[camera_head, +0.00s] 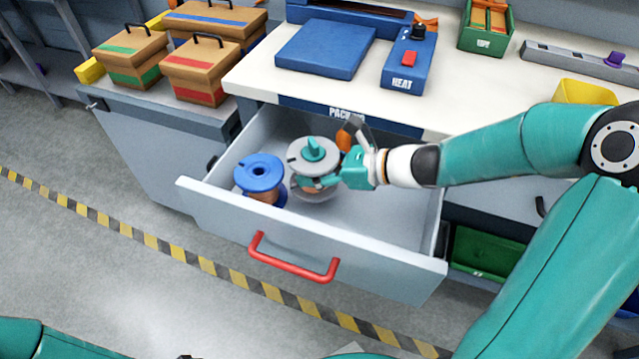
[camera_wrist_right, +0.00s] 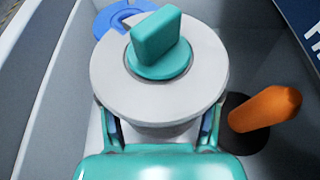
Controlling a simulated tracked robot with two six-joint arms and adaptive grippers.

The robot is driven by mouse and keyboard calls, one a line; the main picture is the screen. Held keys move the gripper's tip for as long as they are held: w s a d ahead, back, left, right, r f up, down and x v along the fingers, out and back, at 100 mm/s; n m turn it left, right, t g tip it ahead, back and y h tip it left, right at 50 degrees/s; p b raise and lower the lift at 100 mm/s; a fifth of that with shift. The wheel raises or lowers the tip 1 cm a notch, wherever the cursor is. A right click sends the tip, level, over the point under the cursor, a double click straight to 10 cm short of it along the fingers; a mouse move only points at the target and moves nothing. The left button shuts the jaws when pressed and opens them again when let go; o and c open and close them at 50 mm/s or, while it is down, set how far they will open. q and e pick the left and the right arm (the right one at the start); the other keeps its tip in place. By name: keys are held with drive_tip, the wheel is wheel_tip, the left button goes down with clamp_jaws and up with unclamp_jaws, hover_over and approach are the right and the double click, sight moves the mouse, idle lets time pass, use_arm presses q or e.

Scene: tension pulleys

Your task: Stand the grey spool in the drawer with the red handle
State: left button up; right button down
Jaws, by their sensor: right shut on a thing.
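The grey spool (camera_head: 303,160) is upright inside the open drawer (camera_head: 365,221) with the red handle (camera_head: 292,262). It has a teal knob on top. My right gripper (camera_head: 327,178) reaches in from the right and is shut on the spool below its top flange. In the right wrist view the grey spool (camera_wrist_right: 106,80) sits between the fingers of my right gripper (camera_wrist_right: 160,132). I cannot tell whether its base touches the drawer floor. My left gripper is not in view; only a bit of teal arm shows at the bottom left.
A blue spool (camera_head: 260,170) stands in the drawer just left of the grey one. An orange-handled tool (camera_head: 345,138) is behind the gripper, near the drawer's back. The drawer's right part is clear. The white bench top (camera_head: 255,84) overhangs behind, with a blue heat sealer (camera_head: 408,65).

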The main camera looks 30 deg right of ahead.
drive_tip(key=shift+f+b, duration=0.8)
drive_tip(key=shift+f, duration=1.35)
drive_tip(key=shift+c, duration=1.2)
unclamp_jaws()
drive_tip(key=p+v, duration=0.2)
drive_tip(key=v, duration=1)
drive_tip(key=shift+s+p, duration=0.1)
drive_tip(key=shift+p, duration=0.3)
